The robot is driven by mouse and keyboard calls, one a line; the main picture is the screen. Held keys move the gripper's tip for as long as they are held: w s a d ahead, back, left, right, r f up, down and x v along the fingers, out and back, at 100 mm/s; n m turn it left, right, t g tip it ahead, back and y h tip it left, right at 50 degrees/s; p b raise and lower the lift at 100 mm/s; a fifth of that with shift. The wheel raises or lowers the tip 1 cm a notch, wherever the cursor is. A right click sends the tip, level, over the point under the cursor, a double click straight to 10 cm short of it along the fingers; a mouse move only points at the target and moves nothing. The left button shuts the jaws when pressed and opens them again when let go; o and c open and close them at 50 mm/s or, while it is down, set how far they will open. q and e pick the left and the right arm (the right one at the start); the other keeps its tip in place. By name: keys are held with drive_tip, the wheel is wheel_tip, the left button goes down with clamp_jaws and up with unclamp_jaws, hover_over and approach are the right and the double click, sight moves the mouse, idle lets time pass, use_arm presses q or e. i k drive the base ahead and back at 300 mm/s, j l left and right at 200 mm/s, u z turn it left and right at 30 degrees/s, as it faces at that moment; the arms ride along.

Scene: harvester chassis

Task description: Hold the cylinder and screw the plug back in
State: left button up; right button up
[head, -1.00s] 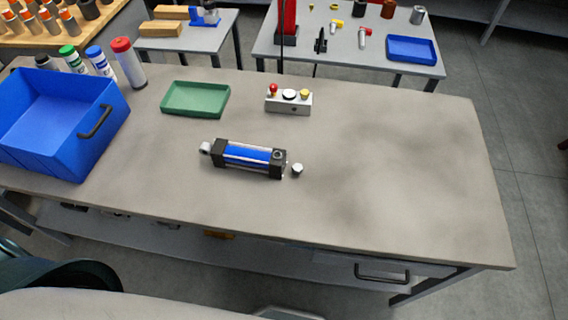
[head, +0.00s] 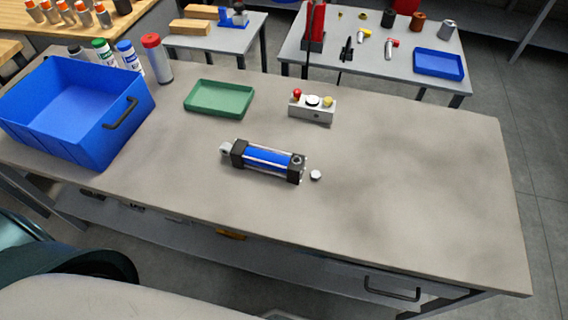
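The cylinder (head: 265,160) lies on its side on the grey workbench, near the middle. It has a blue barrel, black end blocks and a light rod eye at its left end. A dark round port shows on top of its right end block. A small silvery plug (head: 316,175) sits on the bench just right of that block, apart from it. Neither of my grippers is in view.
A green tray (head: 248,100) and a small control box (head: 312,118) with red and yellow buttons stand behind the cylinder. A blue bin (head: 127,150) and several spray cans or bottles are at the left. The bench's right side (head: 430,180) is clear.

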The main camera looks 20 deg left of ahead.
sight(240, 154)
drive_tip(key=z, duration=0.35)
drive_tip(key=j+z, duration=0.15)
drive_tip(key=z, duration=0.2)
drive_tip(key=k+z, duration=0.1)
drive_tip(key=z, duration=0.3)
drive_tip(key=k+j+z, duration=0.6)
drive_tip(key=z, duration=0.3)
drive_tip(key=k+j+z, duration=0.15)
drive_tip(key=k, duration=0.8)
